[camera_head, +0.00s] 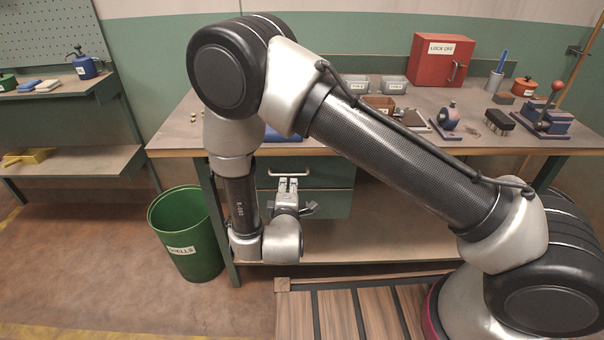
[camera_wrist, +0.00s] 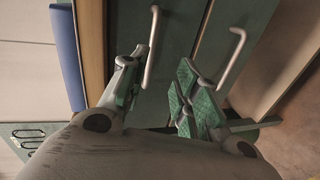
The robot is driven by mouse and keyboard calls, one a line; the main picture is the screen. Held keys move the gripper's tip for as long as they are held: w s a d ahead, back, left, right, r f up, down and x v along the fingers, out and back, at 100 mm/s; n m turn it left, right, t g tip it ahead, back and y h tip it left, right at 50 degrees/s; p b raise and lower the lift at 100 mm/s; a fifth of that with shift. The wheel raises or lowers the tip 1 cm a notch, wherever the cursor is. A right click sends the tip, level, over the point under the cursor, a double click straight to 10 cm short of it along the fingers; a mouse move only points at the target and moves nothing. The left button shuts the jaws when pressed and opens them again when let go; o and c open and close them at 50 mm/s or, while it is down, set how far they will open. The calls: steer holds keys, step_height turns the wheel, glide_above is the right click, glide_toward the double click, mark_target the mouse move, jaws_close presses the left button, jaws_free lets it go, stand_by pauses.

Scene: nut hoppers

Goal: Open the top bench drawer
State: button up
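The top bench drawer (camera_head: 336,174) has a green front with a pale bar handle (camera_head: 272,174), directly under the bench top. It looks shut. My gripper (camera_head: 287,185) is in front of the drawer, near the handle. In the wrist view the picture is turned, with the bench edge to the left. There my gripper (camera_wrist: 160,92) is open, with green-padded fingers apart. The top drawer's handle (camera_wrist: 152,48) runs into the gap between the fingers, closer to the left finger. I cannot tell whether they touch. A second, lower handle (camera_wrist: 233,55) lies right of the fingers.
The wooden bench top (camera_head: 176,139) overhangs the drawers; a blue item (camera_wrist: 67,50) lies on it. A green bin (camera_head: 187,235) stands on the floor to the left. A lower shelf (camera_head: 380,228) runs below. A slatted wooden platform (camera_head: 335,313) is in front.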

mark_target(289, 175)
steer(key=shift+n, duration=0.5)
steer(key=x, duration=0.2)
steer(key=r+x, duration=0.1)
steer(key=x, duration=0.5)
steer(key=shift+w+r, duration=0.1)
steer(key=shift+r, duration=0.05)
jaws_close()
